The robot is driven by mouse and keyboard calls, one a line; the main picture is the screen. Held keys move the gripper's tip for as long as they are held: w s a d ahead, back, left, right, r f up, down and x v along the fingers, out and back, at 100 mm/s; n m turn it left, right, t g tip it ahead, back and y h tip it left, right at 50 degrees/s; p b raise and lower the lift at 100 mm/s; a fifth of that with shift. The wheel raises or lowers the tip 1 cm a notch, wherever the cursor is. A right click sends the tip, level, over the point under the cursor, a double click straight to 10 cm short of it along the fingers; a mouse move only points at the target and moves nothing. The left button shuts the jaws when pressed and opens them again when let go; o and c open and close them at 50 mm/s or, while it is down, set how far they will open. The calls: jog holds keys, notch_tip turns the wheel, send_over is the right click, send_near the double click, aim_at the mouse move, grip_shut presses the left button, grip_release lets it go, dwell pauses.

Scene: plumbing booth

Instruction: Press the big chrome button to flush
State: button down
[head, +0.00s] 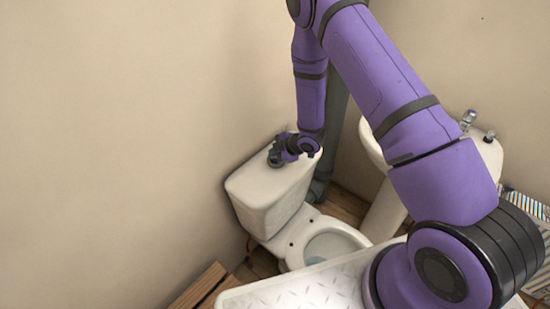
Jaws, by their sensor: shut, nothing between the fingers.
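The white toilet has a cistern (255,192) against the left wall, with its bowl (328,246) open below and to the right. My gripper (275,160) is at the cistern lid, near its far right part. It points down and is shut with nothing in it. I cannot make out the big chrome button; my gripper and wrist cover that part of the lid. Whether the fingertips touch the lid or a button is too small to tell.
A white pedestal basin (372,150) with chrome taps (468,119) stands right of the toilet, partly behind my arm. A wooden slatted piece (199,288) lies at the lower left. A striped item (526,204) is at the right edge. The near left part of the lid is clear.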

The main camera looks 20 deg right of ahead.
aim_at(275, 159)
jog(key=shift+f, duration=0.4)
dwell(0.4)
jog(key=shift+r, duration=1.05)
jog(key=shift+s+r, duration=0.1)
jog(key=shift+r, duration=2.3)
